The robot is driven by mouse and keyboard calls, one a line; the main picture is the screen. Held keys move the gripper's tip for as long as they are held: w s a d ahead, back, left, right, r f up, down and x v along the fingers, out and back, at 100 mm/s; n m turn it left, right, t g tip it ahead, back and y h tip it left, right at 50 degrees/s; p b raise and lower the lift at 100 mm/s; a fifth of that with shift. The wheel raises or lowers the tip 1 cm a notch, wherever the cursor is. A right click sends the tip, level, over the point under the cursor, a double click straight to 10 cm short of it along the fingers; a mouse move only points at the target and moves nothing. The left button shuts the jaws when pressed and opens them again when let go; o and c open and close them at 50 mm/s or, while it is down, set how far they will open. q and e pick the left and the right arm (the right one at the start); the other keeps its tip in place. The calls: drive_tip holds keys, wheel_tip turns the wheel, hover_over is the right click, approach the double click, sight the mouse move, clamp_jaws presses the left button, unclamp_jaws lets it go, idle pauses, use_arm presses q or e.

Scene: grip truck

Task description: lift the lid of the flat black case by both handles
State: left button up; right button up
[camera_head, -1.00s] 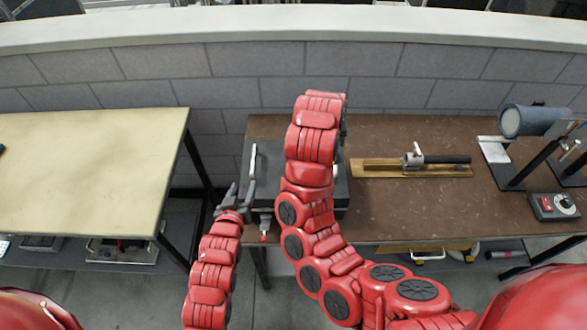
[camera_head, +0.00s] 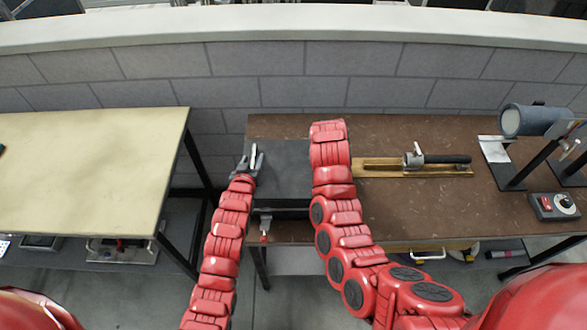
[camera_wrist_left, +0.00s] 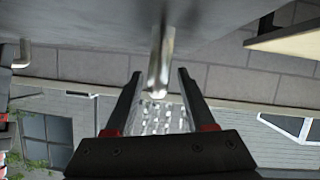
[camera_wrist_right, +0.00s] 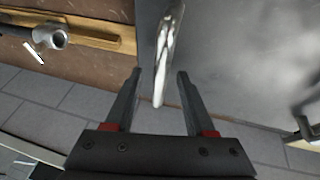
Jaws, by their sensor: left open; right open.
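The flat black case (camera_head: 285,160) lies on the left end of the brown table, partly behind my right arm. Its left handle (camera_head: 254,152) is a pale metal bar on the lid's left side. My left gripper (camera_head: 251,160) is open at this handle. In the left wrist view the left handle (camera_wrist_left: 160,50) reaches between the two spread fingers (camera_wrist_left: 160,73). The right handle (camera_wrist_right: 168,45) shows in the right wrist view, its end between the open fingers of my right gripper (camera_wrist_right: 159,73). In the head view my right arm hides the right gripper and right handle.
The brown table (camera_head: 420,205) holds a wooden board (camera_head: 385,167) with a metal clamp-like tool, right of the case. A grey cylinder on a stand (camera_head: 525,120) and a control box (camera_head: 552,206) stand farther right. A cream table (camera_head: 90,160) is at left, across a gap.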

use_arm(q)
drive_tip(key=shift+w+f, duration=0.1)
drive_tip(key=shift+w, duration=0.3)
use_arm(e)
drive_tip(key=shift+w+f, duration=0.15)
drive_tip(key=shift+f, duration=0.15)
use_arm(q)
clamp_jaws()
use_arm(e)
clamp_jaws()
idle(0.8)
